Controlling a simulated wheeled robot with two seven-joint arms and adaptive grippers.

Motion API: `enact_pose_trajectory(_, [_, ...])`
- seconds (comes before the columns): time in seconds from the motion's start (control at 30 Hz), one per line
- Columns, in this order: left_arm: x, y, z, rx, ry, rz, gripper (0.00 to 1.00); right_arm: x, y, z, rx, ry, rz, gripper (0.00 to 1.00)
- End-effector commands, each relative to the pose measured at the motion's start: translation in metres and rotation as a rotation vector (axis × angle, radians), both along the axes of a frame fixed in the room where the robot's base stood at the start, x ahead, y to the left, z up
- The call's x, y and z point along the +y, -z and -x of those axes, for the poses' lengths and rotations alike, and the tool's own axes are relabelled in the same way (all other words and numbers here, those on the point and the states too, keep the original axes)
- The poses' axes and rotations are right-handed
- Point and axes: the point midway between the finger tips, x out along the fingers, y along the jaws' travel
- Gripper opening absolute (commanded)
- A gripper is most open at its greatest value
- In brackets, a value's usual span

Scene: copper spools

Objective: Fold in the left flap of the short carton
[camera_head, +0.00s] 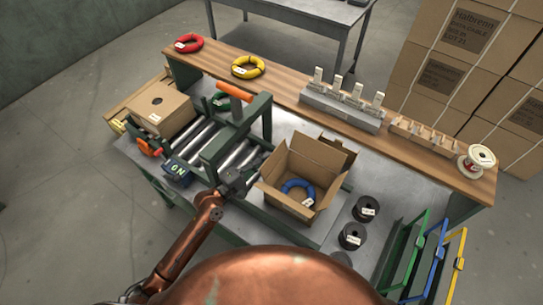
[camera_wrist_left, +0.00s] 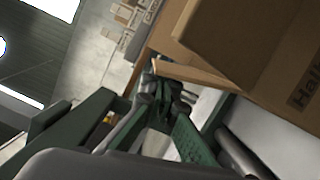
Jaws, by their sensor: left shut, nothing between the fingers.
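The open short carton (camera_head: 325,183) stands on the bench with a blue coil (camera_head: 297,188) inside. Its front flap (camera_head: 284,203) hangs outward, and another flap shows at the back right. The left flap is hard to make out in the head view, near my gripper. My left gripper (camera_head: 245,178) is shut and empty, just outside the carton's left side. In the left wrist view the closed fingers (camera_wrist_left: 153,84) are close to a cardboard flap edge (camera_wrist_left: 190,73), with the carton wall (camera_wrist_left: 240,45) at right. I cannot tell whether they touch. My right gripper is not in view.
A green press frame (camera_head: 232,133) with an orange handle stands over rollers left of the carton. A closed carton (camera_head: 158,108) lies beyond it. Black spools (camera_head: 352,236) and coloured racks (camera_head: 435,262) stand at right. A wooden shelf (camera_head: 290,92) runs behind.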

Motion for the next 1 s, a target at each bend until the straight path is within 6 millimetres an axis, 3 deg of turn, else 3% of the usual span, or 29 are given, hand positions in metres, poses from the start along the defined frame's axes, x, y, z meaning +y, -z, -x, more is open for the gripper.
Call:
enact_pose_trajectory(0.1, [0.003, -0.009, 0.004, -0.048, -0.012, -0.079, 0.00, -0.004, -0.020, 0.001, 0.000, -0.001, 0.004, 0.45])
enact_pose_trajectory(0.4, [-0.008, -0.013, 0.010, -0.165, -0.013, -0.265, 0.00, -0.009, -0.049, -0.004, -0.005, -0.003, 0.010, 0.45])
enact_pose_trajectory(1.0, [-0.017, -0.011, 0.015, -0.186, -0.012, -0.301, 0.00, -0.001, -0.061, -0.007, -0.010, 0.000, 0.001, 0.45])
